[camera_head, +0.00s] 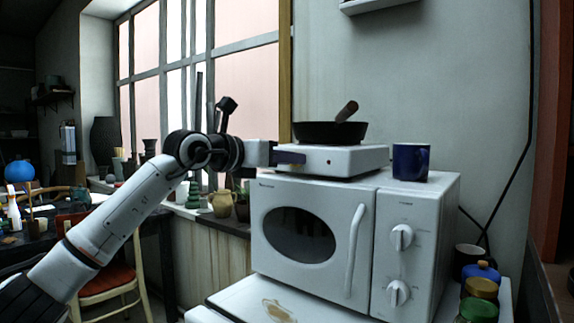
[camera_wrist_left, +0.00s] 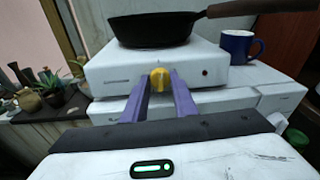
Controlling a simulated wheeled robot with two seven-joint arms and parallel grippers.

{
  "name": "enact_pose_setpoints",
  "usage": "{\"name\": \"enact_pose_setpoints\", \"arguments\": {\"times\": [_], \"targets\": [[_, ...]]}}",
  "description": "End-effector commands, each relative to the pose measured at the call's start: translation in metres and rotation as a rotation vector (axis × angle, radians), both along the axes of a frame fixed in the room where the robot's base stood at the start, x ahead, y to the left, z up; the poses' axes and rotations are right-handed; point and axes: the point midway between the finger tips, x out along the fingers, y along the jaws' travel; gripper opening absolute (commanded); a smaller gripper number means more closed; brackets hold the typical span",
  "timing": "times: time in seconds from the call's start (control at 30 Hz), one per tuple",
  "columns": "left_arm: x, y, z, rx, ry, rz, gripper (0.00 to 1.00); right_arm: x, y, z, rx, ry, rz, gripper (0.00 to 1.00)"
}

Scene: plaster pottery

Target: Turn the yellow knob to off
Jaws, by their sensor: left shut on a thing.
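The yellow knob (camera_wrist_left: 160,79) is on the front face of a white hot plate (camera_wrist_left: 108,70), seen in the left wrist view. My left gripper (camera_wrist_left: 159,86) has its two purple fingers on either side of the knob, shut on it. In the head view, my left gripper (camera_head: 290,157) reaches the left part of the hot plate (camera_head: 345,160), and its fingers hide the knob there. A red light (camera_wrist_left: 205,72) shows on the hot plate's front, right of the knob. My right gripper is not in view.
A dark frying pan (camera_head: 328,132) sits on the hot plate. The hot plate stands on a white microwave (camera_head: 385,200), with a blue mug (camera_head: 410,162) to its right. Jars (camera_head: 480,288) stand at lower right. A window sill with pots (camera_head: 222,203) is at left.

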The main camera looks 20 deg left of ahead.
Motion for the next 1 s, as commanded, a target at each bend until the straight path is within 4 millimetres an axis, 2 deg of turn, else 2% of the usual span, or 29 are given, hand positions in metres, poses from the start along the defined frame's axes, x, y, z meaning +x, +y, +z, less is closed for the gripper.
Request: {"name": "enact_pose_setpoints", "arguments": {"times": [0.3, 0.83, 0.87, 0.93, 1.0], "targets": [[-0.0001, 0.0000, -0.0005, -0.109, 0.040, 0.020, 0.03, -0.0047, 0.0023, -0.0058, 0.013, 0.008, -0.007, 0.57], [-0.0001, 0.0001, 0.0003, -0.130, 0.046, 0.023, 0.03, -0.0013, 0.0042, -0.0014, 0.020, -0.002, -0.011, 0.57], [-0.0001, 0.0001, 0.0003, -0.130, 0.046, 0.023, 0.29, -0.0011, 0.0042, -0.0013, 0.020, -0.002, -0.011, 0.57], [-0.0001, 0.0001, 0.0003, -0.129, 0.046, 0.023, 0.41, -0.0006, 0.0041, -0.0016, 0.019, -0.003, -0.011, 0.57], [-0.0002, 0.0001, 0.0002, -0.129, 0.046, 0.023, 0.44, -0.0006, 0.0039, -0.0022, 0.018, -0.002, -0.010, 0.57]]}}
